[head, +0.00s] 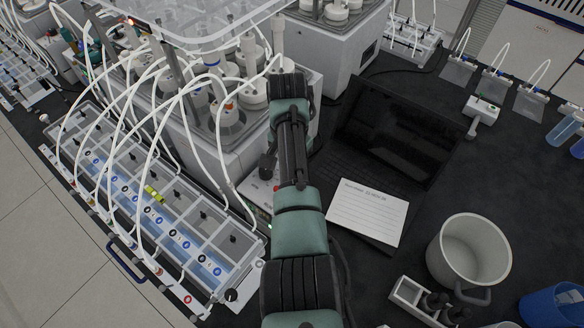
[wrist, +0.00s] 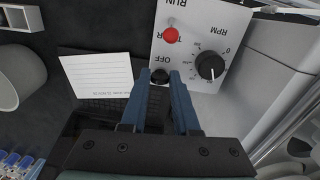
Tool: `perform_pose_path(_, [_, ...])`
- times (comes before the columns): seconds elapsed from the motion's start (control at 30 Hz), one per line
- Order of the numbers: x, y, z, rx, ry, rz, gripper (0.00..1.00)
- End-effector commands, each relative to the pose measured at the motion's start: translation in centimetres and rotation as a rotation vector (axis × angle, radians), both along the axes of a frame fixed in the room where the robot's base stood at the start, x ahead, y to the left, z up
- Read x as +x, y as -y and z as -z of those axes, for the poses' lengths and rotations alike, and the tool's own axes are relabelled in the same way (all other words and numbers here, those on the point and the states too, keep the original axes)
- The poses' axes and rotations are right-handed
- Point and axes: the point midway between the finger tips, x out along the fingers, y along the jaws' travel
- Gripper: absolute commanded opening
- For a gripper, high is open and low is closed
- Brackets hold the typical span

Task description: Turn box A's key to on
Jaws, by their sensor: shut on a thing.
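A white control panel (wrist: 190,45) on a box fills the upper right of the wrist view, its lettering upside down. It carries a red lamp (wrist: 171,35), the words RUN and OFF, and a black RPM dial (wrist: 211,66). Beside the word OFF is the dark round key (wrist: 160,75). My gripper (wrist: 159,83) has its two blue fingers on either side of the key, shut on it. In the head view part of the panel (head: 257,192) shows left of my arm. My arm hides the key and fingertips there. I see no letter A.
An open laptop (head: 398,135) with a white note (head: 368,212) lies right of my arm. A white bucket (head: 468,250) stands at the lower right.

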Motion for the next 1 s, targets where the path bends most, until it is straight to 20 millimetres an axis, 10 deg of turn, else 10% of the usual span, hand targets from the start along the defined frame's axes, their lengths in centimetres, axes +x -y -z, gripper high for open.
perform_pose_path(0.73, [0.17, 0.01, -0.12, 0.000, 0.006, 0.086, 0.00])
perform_pose_path(0.77, [0.17, 0.01, -0.12, 0.000, 0.006, 0.086, 0.33])
perform_pose_path(0.9, [0.14, 0.01, -0.10, -0.001, 0.005, 0.086, 0.58])
perform_pose_path(1.0, [0.11, 0.01, -0.07, -0.001, 0.003, 0.085, 0.59])
